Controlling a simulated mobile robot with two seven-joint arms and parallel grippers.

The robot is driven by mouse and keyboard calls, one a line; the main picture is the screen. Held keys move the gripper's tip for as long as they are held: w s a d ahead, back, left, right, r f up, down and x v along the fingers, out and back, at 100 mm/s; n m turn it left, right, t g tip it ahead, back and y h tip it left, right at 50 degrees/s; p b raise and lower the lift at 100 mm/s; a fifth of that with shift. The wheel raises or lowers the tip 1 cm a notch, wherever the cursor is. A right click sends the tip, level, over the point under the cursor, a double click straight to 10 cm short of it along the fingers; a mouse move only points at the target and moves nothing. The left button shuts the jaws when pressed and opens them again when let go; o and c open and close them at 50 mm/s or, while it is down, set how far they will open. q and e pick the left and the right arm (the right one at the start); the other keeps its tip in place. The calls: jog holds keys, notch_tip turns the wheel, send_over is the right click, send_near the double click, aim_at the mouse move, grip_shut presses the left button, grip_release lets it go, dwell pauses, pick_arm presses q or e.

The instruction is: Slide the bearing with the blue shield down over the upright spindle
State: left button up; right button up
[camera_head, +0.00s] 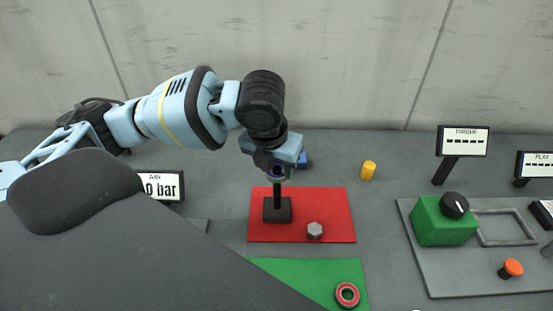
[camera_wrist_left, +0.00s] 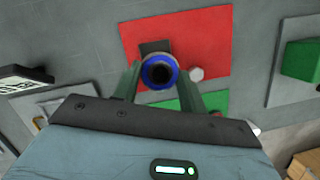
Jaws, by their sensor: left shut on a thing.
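The bearing with the blue shield (camera_head: 276,173) is held in my left gripper (camera_head: 277,169), which points down and is shut on it. In the left wrist view the blue ring (camera_wrist_left: 147,72) sits between the two fingers (camera_wrist_left: 160,80), with a dark centre. The black upright spindle (camera_head: 277,192) stands on a dark square block (camera_head: 277,211) on the red mat. The bearing is at the spindle's top in the head view; I cannot tell whether it is just above or around the tip. My right gripper is not in view.
The red mat (camera_head: 325,205) also holds a grey hex nut (camera_head: 314,230). A red-shielded bearing (camera_head: 347,294) lies on the green mat (camera_head: 300,272). A yellow cylinder (camera_head: 368,170) and a blue object (camera_head: 303,159) stand behind. A green box with a knob (camera_head: 440,222) is at right.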

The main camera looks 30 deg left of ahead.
pick_arm(q)
jog(key=shift+f, duration=1.9)
jog(key=o, duration=1.1)
notch_tip(320, 180, up, 8)
jog(key=f, duration=0.1)
send_over(275, 176)
jog(key=s, duration=0.1)
jog(key=shift+r, duration=0.25)
jog(key=shift+s+f, duration=0.1)
